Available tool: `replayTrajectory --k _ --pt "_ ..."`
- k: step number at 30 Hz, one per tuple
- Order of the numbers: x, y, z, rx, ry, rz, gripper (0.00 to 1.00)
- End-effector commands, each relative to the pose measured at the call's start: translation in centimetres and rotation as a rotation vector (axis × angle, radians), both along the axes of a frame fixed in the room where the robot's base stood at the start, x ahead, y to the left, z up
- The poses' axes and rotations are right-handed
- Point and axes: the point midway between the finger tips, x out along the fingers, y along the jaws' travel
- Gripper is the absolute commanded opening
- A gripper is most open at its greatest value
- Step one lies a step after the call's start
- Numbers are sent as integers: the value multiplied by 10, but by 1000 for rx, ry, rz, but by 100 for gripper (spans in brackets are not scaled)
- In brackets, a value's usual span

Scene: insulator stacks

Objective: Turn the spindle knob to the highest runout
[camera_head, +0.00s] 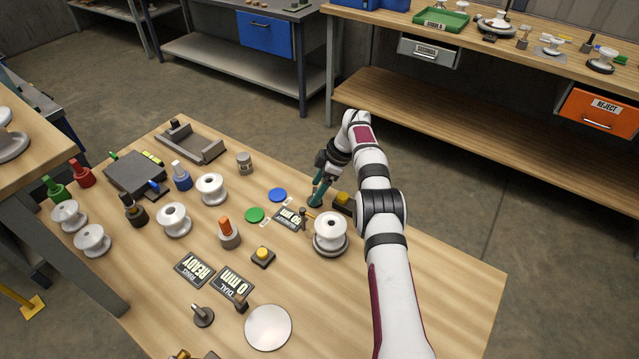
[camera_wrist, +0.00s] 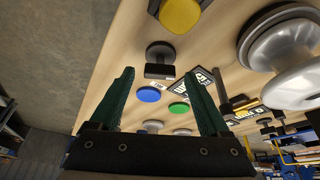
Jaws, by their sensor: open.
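My gripper (camera_head: 318,200) is open and empty at the far edge of the table, its green fingers pointing down; they also show in the wrist view (camera_wrist: 160,95). A dark round knob with a bar-shaped grip (camera_wrist: 160,60) shows beyond and between the fingertips in the wrist view. It looks like the spindle knob; in the head view the gripper seems to hide it. The spindle (camera_head: 330,250) carries a white insulator (camera_head: 330,226) to the right of my gripper. A runout display (camera_head: 290,217) lies to the left; its upside-down number is hard to read.
A yellow button (camera_head: 342,199) is close right of my gripper. Blue disc (camera_head: 277,195) and green disc (camera_head: 255,215) lie left. A dial display (camera_head: 233,284) reads 0 mm and a ring display (camera_head: 194,269) reads READY. White insulators (camera_head: 174,220) stand left. The table's right front is clear.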

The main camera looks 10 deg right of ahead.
Motion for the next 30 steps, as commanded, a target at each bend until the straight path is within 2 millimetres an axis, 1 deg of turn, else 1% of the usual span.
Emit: replayTrajectory --k 2,9,13,15,18,28,30 --pt "0 -5 13 0 -3 -1 80" --pt "-7 -31 75 -1 -4 -2 80" --pt "-9 -40 97 -1 -3 0 80" --pt "-11 -42 104 0 -1 -2 80" --pt "-11 -44 108 0 -1 -2 80" --pt "-12 -43 108 0 -1 -1 80" --pt "-12 -42 111 -1 4 -11 80"
